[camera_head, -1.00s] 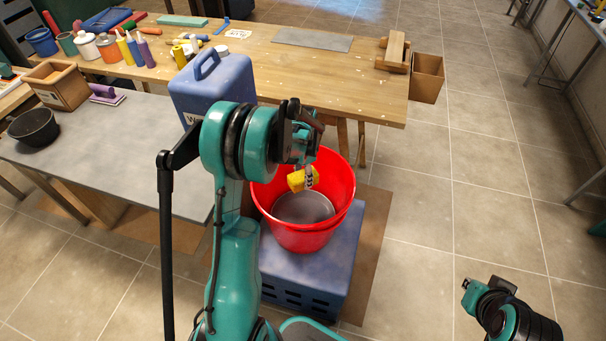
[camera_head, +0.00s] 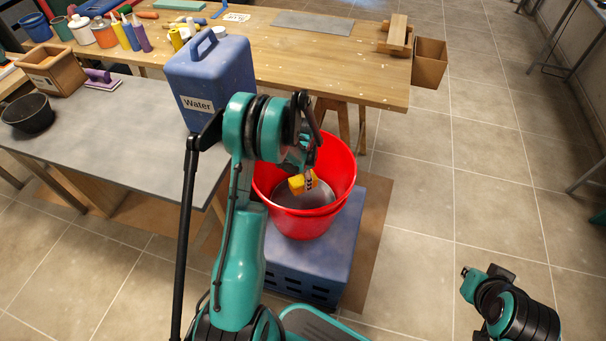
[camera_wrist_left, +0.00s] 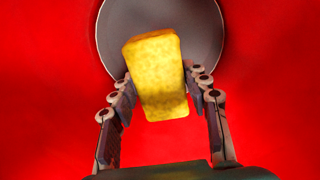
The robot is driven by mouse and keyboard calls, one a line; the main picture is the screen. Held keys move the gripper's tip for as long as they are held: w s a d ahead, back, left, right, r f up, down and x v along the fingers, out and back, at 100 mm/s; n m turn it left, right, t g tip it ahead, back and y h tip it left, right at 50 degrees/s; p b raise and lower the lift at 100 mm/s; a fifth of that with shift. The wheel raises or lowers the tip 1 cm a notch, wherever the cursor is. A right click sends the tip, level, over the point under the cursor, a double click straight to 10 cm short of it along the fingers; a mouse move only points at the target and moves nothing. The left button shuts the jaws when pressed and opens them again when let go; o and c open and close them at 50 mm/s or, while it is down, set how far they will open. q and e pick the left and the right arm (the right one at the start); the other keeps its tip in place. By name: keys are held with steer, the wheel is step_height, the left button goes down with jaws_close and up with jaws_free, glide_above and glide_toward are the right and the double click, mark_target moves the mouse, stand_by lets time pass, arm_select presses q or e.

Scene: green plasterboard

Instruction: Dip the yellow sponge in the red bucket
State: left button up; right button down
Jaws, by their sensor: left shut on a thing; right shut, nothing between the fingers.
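The red bucket (camera_head: 341,172) stands on a blue crate, with a dark grey round surface (camera_head: 318,196) at its bottom. My left gripper (camera_head: 307,182) points down inside the bucket's opening and is shut on the yellow sponge (camera_head: 296,186). In the left wrist view the sponge (camera_wrist_left: 157,78) sits between the two fingers, in front of the grey disc and the red wall. I cannot tell whether the sponge touches the grey surface. My right gripper (camera_head: 466,271) is at the lower right, above the floor, shut and empty, far from the bucket.
The blue crate (camera_head: 312,262) stands on a brown board. A blue water canister (camera_head: 212,82) stands behind my left arm, on the grey table (camera_head: 140,130). A wooden bench (camera_head: 300,65) with tools and bottles runs behind. The floor at right is open.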

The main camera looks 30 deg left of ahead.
arm_select(q)
steer(key=shift+f, duration=6.5)
steer(key=shift+r+p, duration=3.4)
steer(key=shift+r, duration=3.45)
step_height(320, 180, up, 13)
steer(key=p, duration=0.7)
steer(key=shift+r, duration=0.2)
steer(key=shift+r, duration=0.1)
step_height(320, 180, up, 5)
steer(key=p, duration=0.3)
glide_above(303, 178)
